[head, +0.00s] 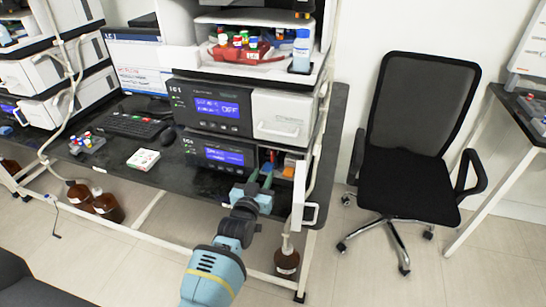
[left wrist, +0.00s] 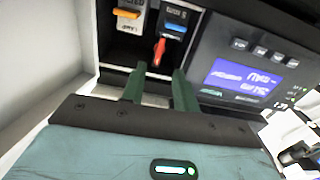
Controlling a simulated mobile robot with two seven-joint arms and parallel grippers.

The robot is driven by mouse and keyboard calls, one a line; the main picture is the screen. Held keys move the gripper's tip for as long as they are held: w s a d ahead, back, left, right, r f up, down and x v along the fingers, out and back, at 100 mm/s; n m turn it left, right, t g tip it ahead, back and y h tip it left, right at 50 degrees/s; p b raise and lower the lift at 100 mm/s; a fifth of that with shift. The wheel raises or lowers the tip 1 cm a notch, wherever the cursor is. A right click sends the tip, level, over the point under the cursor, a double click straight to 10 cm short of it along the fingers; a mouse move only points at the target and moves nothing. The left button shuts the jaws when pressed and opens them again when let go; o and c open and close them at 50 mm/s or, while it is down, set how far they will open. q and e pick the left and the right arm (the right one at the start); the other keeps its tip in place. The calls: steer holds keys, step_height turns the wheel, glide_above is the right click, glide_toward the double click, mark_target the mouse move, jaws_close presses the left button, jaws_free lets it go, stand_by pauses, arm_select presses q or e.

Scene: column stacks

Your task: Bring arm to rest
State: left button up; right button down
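My left arm reaches up from the bottom of the head view. Its gripper (head: 261,178) is in front of the lower part of the instrument stack, at the open compartment. In the left wrist view the two green fingers (left wrist: 159,72) stand apart with nothing visible between them. Beyond the fingertips are a red part (left wrist: 160,51), a blue-topped part (left wrist: 176,27) and an orange-topped part (left wrist: 127,13) inside the compartment. I cannot tell if the fingers touch anything there. My right gripper is not in view.
A white door (head: 299,190) stands open just right of my left gripper. Instruments with blue displays (head: 212,106) rise above it on the dark bench. A keyboard (head: 130,125) and small box (head: 143,159) lie to the left. Brown bottles (head: 287,262) stand below. A chair (head: 410,150) is at right.

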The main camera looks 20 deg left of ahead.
arm_select(q)
steer(key=s+a+f+m+g, duration=0.1)
steer(key=s+f+g, duration=0.1)
steer(key=s+f, duration=0.65)
steer(key=s+a+f+g, duration=0.15)
steer(key=s+f, duration=0.45)
steer(key=s, duration=0.6)
steer(key=s+f+g, duration=0.1)
steer(key=s+g, duration=0.1)
steer(key=s, duration=1)
steer(key=s+d+f+g+h+p, duration=0.1)
steer(key=s+f+g, duration=0.1)
steer(key=s, duration=1)
steer(key=shift+s+m+g, duration=0.2)
steer(key=shift+m+g, duration=0.2)
steer(key=shift+g, duration=0.45)
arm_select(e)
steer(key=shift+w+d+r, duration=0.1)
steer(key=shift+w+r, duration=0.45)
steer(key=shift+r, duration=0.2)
arm_select(q)
steer(key=shift+d, duration=0.1)
